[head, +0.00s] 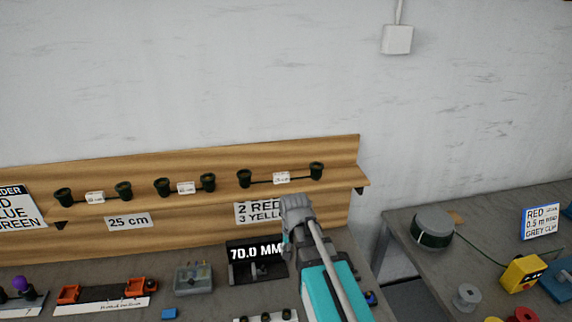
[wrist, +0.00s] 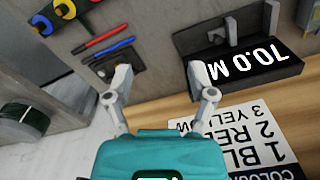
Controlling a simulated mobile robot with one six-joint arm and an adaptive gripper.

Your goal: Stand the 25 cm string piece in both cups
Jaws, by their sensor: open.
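Several pairs of dark cups stand on the wooden shelf in the head view, each pair linked by a thin dark string piece with a small white tag. The left pair has cups (head: 63,197) and (head: 123,190); the middle pair has cups (head: 162,187) and (head: 208,182); the right pair has cups (head: 244,178) and (head: 316,170). The tags are too small to read. A "25 cm" sign (head: 128,221) is below the left pair. My gripper (head: 294,212) is below the right pair, in front of the shelf. In the wrist view my gripper (wrist: 160,76) is open and empty.
A "70.0 MM" display (head: 257,254) stands on the bench beside my gripper; it also shows in the wrist view (wrist: 245,68). A board with orange holders (head: 68,294) lies at the left. A side table with a dark spool (head: 432,231) stands at the right.

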